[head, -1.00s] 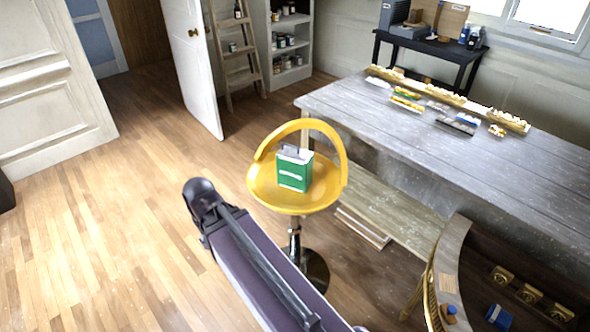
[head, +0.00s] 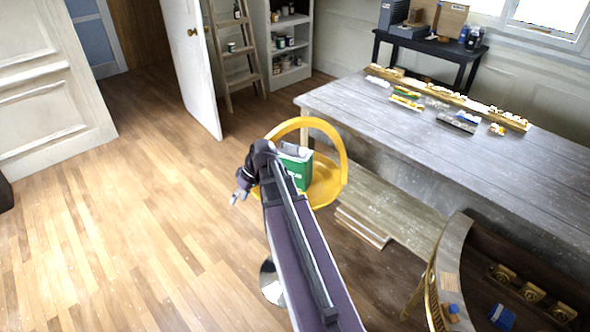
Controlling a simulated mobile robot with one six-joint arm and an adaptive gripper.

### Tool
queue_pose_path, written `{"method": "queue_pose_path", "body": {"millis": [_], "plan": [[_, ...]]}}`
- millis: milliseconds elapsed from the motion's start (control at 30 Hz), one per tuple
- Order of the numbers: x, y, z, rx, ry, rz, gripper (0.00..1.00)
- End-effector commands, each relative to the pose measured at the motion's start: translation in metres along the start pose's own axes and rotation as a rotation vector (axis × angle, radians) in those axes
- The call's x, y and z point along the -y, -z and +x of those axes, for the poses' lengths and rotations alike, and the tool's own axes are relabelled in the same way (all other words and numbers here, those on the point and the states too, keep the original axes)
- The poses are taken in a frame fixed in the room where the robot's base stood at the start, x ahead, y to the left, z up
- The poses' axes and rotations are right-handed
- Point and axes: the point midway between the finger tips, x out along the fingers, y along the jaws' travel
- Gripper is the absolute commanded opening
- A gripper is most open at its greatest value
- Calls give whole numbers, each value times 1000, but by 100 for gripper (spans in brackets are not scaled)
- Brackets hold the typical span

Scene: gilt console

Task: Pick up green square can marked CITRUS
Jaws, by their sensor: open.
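The green square can (head: 299,166) stands upright on the seat of a yellow stool (head: 326,187). It has a pale top, and my arm hides its left part. Its label is too small and too covered to read. My gripper (head: 240,195) is at the end of the bent arm, left of the can and of the stool. It is open and small in view, with nothing seen between its fingers. It is apart from the can.
The stool's curved yellow back (head: 337,140) rises behind the can. A long grey table (head: 410,145) stands to the right, with trays of small items at its far edge. A curved gilt console (head: 447,270) is at lower right. Wooden floor (head: 150,220) is clear on the left.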

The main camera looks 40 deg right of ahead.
Motion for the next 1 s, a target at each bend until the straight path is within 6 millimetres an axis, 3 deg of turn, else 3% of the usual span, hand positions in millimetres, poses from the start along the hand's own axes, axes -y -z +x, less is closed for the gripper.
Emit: {"method": "queue_pose_path", "body": {"millis": [33, 467, 800, 1000], "plan": [[-17, 3, -6, -33, 14, -10, 54], [-127, 7, -73, -342, 66, -161, 54], [-219, -16, -144, -608, -6, -288, 54], [-262, -36, -184, -731, -76, -353, 54]]}}
